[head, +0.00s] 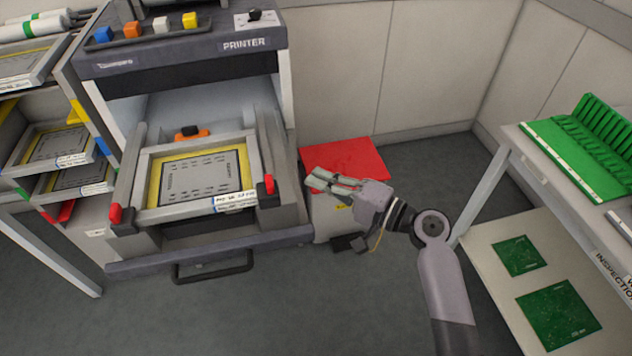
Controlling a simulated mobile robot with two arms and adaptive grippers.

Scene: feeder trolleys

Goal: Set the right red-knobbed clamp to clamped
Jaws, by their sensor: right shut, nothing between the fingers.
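The right red-knobbed clamp (268,187) sits at the front right corner of the framed stencil (195,180) in the printer's open drawer. Its red knob stands above a dark body; I cannot tell from this view whether it is clamped. A matching left red-knobbed clamp (115,214) is at the front left corner. My right gripper (312,181) is shut and empty, to the right of the right clamp and apart from it, with its fingers pointing left toward it. My left gripper is out of view.
The printer (185,60) has a drawer handle (213,270) low in front. A red-topped bin (345,155) stands behind and below my right gripper. A shelf rack (40,150) is at left, and an inspection table (560,190) at right. The floor in front is clear.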

